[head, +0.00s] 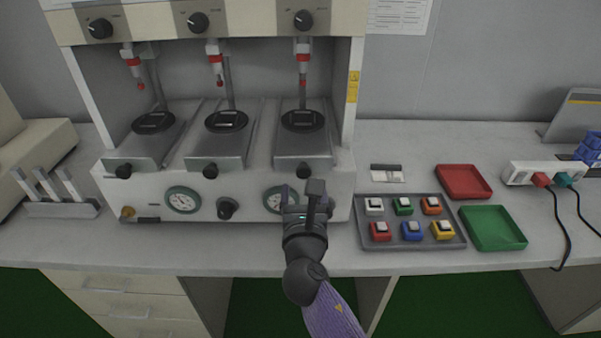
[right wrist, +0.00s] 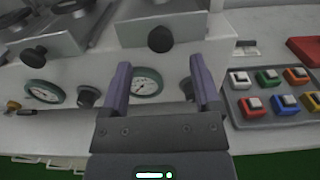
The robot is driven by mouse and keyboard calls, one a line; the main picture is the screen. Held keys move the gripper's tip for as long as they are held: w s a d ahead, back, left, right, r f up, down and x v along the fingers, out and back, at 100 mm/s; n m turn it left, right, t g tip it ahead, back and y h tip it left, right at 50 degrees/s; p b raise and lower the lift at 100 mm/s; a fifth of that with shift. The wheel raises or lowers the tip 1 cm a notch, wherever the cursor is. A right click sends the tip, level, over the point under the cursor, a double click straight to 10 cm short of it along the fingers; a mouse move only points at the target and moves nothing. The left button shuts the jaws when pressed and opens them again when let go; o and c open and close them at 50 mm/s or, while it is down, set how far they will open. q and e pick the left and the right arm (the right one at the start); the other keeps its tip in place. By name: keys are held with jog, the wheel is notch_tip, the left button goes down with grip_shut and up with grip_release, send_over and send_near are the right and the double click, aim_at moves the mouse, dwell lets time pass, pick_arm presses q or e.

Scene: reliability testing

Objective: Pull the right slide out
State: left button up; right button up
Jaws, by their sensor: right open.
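The test machine holds three metal slides side by side. The right slide (head: 304,147) has a black round pad on top and a black knob (head: 303,167) at its front; the knob also shows in the right wrist view (right wrist: 160,39). My right gripper (head: 306,190) is open and empty in front of the machine's lower panel, below and apart from the knob. In the right wrist view its two purple-grey fingers (right wrist: 157,80) frame the right gauge (right wrist: 146,81), with the knob above and beyond them. My left gripper is not in view.
The middle slide (head: 221,147) and left slide (head: 146,147) lie to the left. Right of the machine stand a grey tray (head: 408,244) of coloured blocks, a red tray (head: 464,182), a green tray (head: 493,228) and a power strip (head: 545,172). A grey rack (head: 60,210) stands at the left.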

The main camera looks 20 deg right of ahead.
aim_at(304, 174)
jog(key=x, duration=0.2)
jog(key=b+x, duration=0.1)
jog(key=x, duration=0.2)
jog(key=shift+f, duration=0.2)
jog(key=shift+w+d+r, duration=0.1)
jog(key=shift+w, duration=0.3)
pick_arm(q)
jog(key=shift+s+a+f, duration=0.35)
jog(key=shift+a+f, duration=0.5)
pick_arm(e)
jog(key=c, duration=0.4)
grip_shut()
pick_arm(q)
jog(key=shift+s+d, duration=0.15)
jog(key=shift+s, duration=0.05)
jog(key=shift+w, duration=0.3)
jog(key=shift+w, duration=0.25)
